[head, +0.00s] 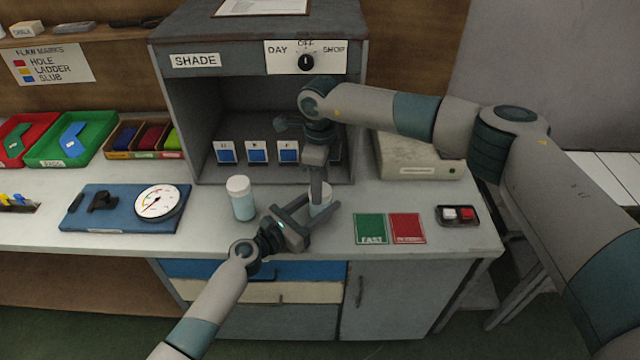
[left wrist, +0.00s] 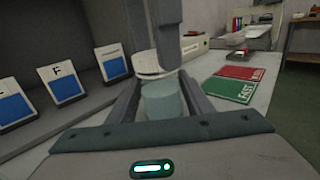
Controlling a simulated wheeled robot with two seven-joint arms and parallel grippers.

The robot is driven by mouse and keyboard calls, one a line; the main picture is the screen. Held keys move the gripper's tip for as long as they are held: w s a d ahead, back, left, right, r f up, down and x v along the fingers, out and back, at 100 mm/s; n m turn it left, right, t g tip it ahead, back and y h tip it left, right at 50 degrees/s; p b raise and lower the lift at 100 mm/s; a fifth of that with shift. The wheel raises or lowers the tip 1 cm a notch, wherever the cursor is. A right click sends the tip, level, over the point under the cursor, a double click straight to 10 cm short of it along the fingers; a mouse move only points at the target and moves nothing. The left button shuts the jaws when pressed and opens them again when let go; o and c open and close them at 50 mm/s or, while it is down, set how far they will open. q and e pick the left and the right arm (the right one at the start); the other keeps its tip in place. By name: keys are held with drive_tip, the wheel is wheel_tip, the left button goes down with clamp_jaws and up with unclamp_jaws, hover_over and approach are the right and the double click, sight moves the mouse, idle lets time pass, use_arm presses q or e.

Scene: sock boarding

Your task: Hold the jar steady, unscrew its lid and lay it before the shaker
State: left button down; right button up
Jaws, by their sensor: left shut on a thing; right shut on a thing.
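The jar (head: 319,209) stands near the bench front, between the fingers of my left gripper (head: 308,213), which is shut on it from the front. Its pale blue-grey body shows between those fingers in the left wrist view (left wrist: 162,101). The white lid (left wrist: 150,69) is at the jar's top; I cannot tell whether they touch. My right gripper (head: 319,187) points straight down from above, shut on the lid, and partly hides it. A white-capped, pale blue container (head: 241,199), seemingly the shaker, stands upright to the left of the jar.
A blue board (head: 120,222) with a gauge (head: 158,203) lies at left. The shade booth (head: 190,130) with several blue cards stands behind. Bench in front of the white-capped container is clear.

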drive_tip(key=n, duration=1.5)
drive_tip(key=shift+n, duration=0.4)
drive_tip(key=n, duration=0.4)
drive_tip(key=shift+r+n, duration=0.1)
drive_tip(key=shift+n, duration=0.3)
drive_tip(key=shift+r, duration=0.45)
drive_tip(key=shift+r, duration=0.35)
drive_tip(key=shift+r, duration=0.4)
drive_tip(key=shift+r, duration=1.9)
